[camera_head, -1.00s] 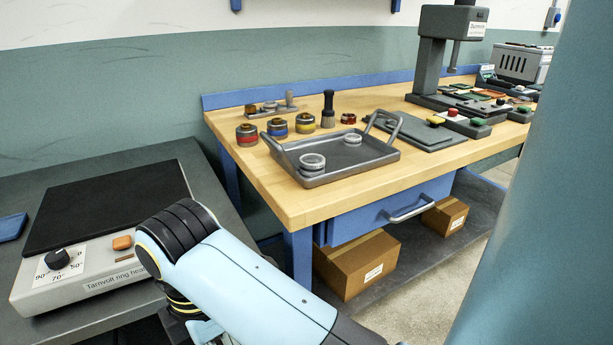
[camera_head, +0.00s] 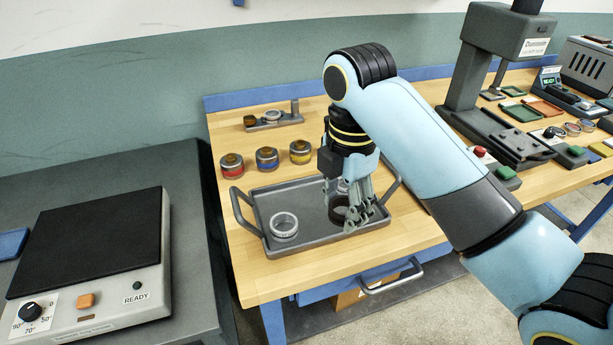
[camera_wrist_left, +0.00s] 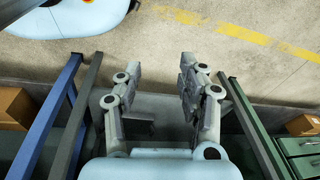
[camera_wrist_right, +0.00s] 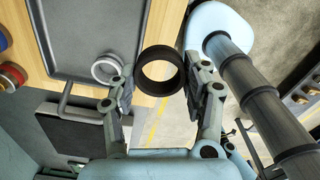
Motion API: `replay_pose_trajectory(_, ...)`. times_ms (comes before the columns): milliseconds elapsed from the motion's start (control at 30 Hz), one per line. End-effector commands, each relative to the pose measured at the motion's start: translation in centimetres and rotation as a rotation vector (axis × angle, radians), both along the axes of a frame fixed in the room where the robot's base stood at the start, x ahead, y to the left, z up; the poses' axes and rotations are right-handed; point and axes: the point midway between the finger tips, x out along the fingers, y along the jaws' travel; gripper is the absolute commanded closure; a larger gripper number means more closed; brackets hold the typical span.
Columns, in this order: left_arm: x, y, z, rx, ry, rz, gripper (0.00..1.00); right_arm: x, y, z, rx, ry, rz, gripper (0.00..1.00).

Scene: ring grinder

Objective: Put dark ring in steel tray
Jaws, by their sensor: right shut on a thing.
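The dark ring (camera_head: 338,214) is held in my right gripper (camera_head: 352,215), over the right part of the steel tray (camera_head: 265,206). In the right wrist view the dark ring (camera_wrist_right: 160,51) sits between the fingertips (camera_wrist_right: 160,85), with the tray (camera_wrist_right: 95,30) beyond it to the left. I cannot tell whether the ring touches the tray floor. My left gripper (camera_wrist_left: 160,72) is open and empty above the floor.
A dark press (camera_head: 480,85) stands to the right. The ring heater (camera_head: 95,240), with READY on it, is at the left. The tray's raised handles (camera_head: 243,210) flank it.

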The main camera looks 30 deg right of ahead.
Motion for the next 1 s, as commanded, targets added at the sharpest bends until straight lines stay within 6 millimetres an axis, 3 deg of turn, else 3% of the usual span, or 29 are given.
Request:
replay_pose_trajectory(100,-2.0,0.1,0.3,0.002,0.031,0.001,0.60,1.2,-0.5,-0.1,-0.001,0.002,0.009,0.88)
replay_pose_trajectory(300,-4.8,-0.3,0.1,-0.003,0.070,0.004,0.60,5.8,-1.5,-3.1,0.000,0.004,0.008,0.88)
replay_pose_trajectory(533,-4.2,-0.6,-0.2,-0.007,0.060,0.005,0.60,10.2,-2.5,-5.9,0.000,0.001,0.008,0.88)
replay_pose_trajectory(733,-1.7,-0.6,0.0,-0.008,0.023,0.003,0.60,11.3,-2.8,-6.9,0.000,0.002,0.009,0.88)
replay_pose_trajectory(1000,-2.7,-0.5,0.0,-0.006,0.038,0.003,0.60,11.3,-2.7,-10.4,0.000,0.002,0.009,0.88)
